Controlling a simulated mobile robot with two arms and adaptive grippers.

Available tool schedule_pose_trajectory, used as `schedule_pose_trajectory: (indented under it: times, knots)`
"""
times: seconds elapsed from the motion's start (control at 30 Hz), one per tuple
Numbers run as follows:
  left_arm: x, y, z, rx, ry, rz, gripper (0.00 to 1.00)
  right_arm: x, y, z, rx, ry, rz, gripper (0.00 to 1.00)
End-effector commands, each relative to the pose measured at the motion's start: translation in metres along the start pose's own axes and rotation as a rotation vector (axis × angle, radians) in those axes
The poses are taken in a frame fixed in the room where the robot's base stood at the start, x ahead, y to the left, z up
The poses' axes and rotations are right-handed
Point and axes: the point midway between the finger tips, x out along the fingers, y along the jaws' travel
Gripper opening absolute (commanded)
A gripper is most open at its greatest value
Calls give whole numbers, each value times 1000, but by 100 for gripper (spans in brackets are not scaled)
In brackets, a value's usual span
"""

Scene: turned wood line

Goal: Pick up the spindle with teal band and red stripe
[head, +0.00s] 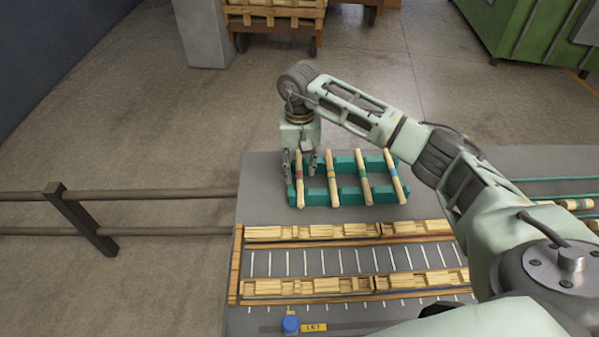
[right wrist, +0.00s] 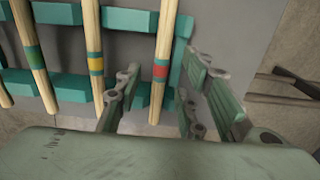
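Several pale wooden spindles lie side by side across a teal rack (head: 346,196) on the table. The spindle at the left end in the head view (head: 301,190) has a red band, plain in the right wrist view (right wrist: 161,72). The others include a yellow-banded spindle (right wrist: 95,62) and a green-banded spindle (right wrist: 34,58); at the right end is another banded spindle (head: 401,190). Fine stripes are too small to tell surely. My right gripper (head: 300,163) points down, its open fingers on either side of the red-banded spindle, with gaps. My left gripper is out of view.
In front of the rack, wooden trays (head: 310,246) with slotted strips fill the table (head: 262,190). A blue knob (head: 290,324) is at the front edge. More spindles (head: 575,205) lie at the right. A railing (head: 150,194) stands left; a wooden cart (head: 275,20) stands behind.

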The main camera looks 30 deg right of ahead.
Motion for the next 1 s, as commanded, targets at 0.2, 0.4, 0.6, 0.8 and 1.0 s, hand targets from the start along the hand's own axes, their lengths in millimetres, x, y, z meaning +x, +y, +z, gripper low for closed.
schedule_pose_trajectory:
  times: [0.2,0.4,0.6,0.8,1.0]
  knots:
    - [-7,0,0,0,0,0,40,19,-1,0,1,0,-3,36]
    - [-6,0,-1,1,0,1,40,20,-1,-1,1,1,-3,36]
    - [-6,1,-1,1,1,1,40,20,-1,-1,1,1,-3,19]
    - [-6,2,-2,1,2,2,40,20,-1,-1,1,1,-3,2]
    - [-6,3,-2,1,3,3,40,20,-1,-1,1,1,-3,0]
